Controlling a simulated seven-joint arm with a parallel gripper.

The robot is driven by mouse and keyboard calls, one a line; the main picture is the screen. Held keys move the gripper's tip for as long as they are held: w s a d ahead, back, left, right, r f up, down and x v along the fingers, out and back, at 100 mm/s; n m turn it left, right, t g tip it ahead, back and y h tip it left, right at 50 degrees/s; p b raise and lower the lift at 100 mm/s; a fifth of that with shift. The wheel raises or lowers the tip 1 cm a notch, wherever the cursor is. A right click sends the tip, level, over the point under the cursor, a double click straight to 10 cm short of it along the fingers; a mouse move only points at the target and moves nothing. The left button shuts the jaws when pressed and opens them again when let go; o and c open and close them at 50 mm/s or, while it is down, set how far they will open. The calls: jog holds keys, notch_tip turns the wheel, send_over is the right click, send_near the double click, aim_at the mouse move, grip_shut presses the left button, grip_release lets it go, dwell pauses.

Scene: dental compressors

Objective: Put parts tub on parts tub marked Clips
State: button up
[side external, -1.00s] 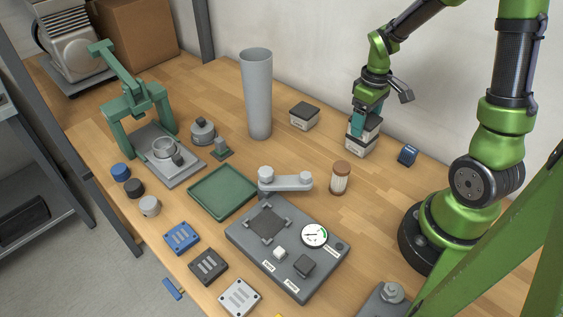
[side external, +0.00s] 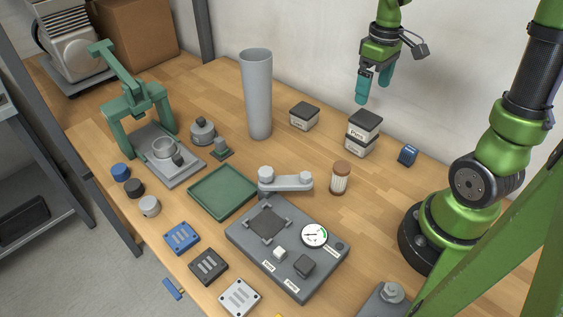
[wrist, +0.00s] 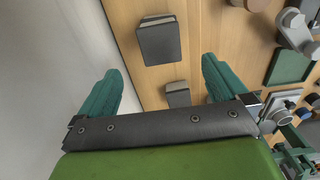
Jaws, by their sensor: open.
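Two parts tubs with dark lids stand stacked at the back right. The upper tub (side external: 364,125) has a white label that seems to read "Pins", and it rests on top of the lower tub (side external: 360,147), whose label I cannot read. The stack's dark lid also shows in the wrist view (wrist: 159,43). A third tub (side external: 304,116) stands alone to the left of the stack; it shows smaller in the wrist view (wrist: 178,95). My gripper (side external: 374,92) is open and empty above the stack, apart from it. Its two teal fingers also show in the wrist view (wrist: 160,82).
A tall grey cylinder (side external: 257,95) stands left of the lone tub. A green tray (side external: 222,192) and a gauge panel (side external: 286,247) are nearer the front.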

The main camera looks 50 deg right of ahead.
jog(key=s+a+r+m+t+y, duration=0.1)
jog(key=s+a+r+m+t, duration=0.1)
jog(key=a, duration=0.6)
jog(key=s+a+r+m+t+y, duration=0.1)
jog(key=s+a+r+m+t, duration=0.1)
jog(key=a+r+t, duration=0.3)
jog(key=s+a, duration=0.1)
jog(key=a, duration=0.3)
jog(key=shift+r, duration=0.25)
